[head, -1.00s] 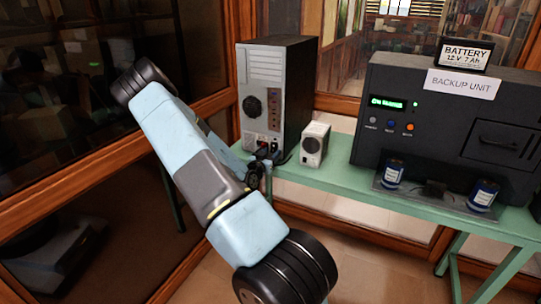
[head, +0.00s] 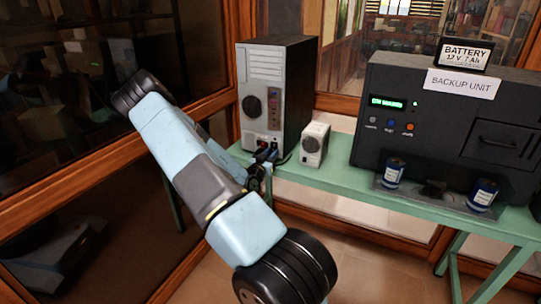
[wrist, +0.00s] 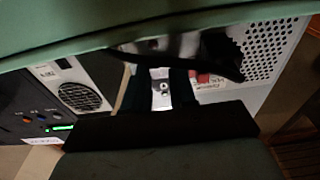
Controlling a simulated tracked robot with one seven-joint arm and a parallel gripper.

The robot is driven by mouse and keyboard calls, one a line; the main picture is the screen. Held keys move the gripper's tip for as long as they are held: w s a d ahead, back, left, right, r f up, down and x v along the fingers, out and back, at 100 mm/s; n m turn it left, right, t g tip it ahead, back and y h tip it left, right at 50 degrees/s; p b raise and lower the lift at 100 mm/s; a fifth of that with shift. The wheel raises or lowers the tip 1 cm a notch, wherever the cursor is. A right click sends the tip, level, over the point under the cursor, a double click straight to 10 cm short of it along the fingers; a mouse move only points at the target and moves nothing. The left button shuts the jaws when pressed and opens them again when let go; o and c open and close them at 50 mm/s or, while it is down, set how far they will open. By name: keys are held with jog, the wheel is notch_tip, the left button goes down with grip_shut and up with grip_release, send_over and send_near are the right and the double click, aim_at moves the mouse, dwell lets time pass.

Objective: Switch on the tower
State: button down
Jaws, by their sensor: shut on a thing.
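The tower (head: 258,90) stands upright on the left end of the green table, its pale panel facing me, with a round dark fan opening and a column of small coloured ports. My gripper (head: 266,154) is at the low edge of that panel, partly hidden by my own arm. In the wrist view, which is upside down, the dark fingers of my gripper (wrist: 160,88) are close together with a small pale part with a round centre between them. I cannot tell exactly what it is. The tower's perforated panel (wrist: 270,52) and a red part (wrist: 205,79) show beside them.
A small white box (head: 314,146) stands just right of the tower. The black backup unit (head: 435,125), showing a lit green display, fills the table's right. Two blue-and-white cans (head: 394,173) (head: 483,194) stand before it. The green table (head: 330,178) has a narrow bare front strip.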

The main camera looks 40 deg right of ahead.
jog(key=c, duration=0.9)
grip_release()
jog(key=shift+a, duration=0.1)
jog(key=v, duration=1.3)
jog(key=shift+s+a+f, duration=0.15)
jog(key=shift+a, duration=0.1)
